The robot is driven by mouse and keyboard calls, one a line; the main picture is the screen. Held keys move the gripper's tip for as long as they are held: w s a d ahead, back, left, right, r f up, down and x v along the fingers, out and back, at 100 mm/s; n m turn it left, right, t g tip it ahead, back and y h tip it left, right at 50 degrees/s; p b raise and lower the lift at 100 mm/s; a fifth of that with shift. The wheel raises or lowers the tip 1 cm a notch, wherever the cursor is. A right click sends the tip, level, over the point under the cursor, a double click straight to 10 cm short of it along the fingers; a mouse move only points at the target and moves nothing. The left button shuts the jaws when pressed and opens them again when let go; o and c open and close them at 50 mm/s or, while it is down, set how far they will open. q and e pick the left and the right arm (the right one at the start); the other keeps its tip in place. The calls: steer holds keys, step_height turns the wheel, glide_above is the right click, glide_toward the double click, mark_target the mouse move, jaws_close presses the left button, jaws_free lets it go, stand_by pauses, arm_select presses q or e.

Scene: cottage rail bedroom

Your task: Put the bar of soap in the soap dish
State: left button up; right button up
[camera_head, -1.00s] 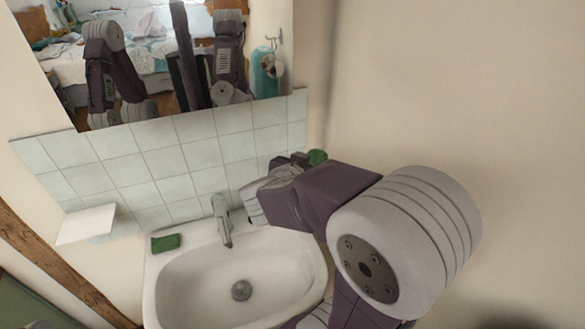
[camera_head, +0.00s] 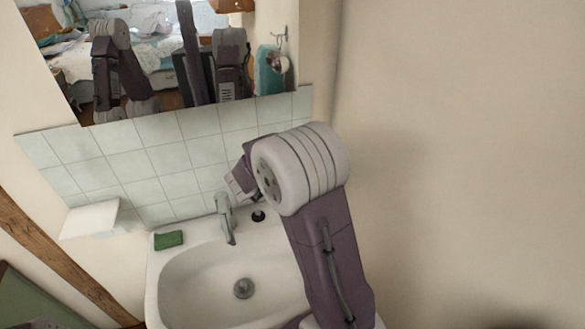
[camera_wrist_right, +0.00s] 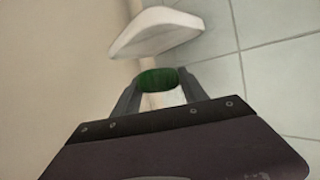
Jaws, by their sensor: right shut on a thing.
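My right gripper (camera_wrist_right: 157,88) is shut on a green oval bar of soap (camera_wrist_right: 158,81), seen between its fingertips in the right wrist view. Beyond the soap in that view is a white, shallow, dish-like thing (camera_wrist_right: 158,33), with a gap in the picture between them. I cannot tell for sure whether it is the soap dish or the white ledge of the head view. In the head view my right wrist (camera_head: 240,184) is over the back of the basin near the tap; the fingertips and soap are hidden. My left gripper is not in view.
A white basin (camera_head: 190,284) has a tap (camera_head: 225,218), a small black item (camera_head: 258,215) beside it, and a green block (camera_head: 169,240) on its back left corner. A white ledge (camera_head: 90,219) juts from the wall at left. Tiles (camera_head: 170,158) and a mirror rise behind.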

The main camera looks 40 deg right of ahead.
step_height(320, 180, down, 3)
steer(key=shift+s+f+b, duration=0.1)
steer(key=shift+b, duration=0.55)
steer(key=shift+f, duration=0.4)
steer(key=shift+f, duration=0.1)
steer(key=o, duration=1)
steer(key=shift+f+b, duration=0.1)
steer(key=shift+b, duration=0.2)
steer(key=shift+o, duration=0.7)
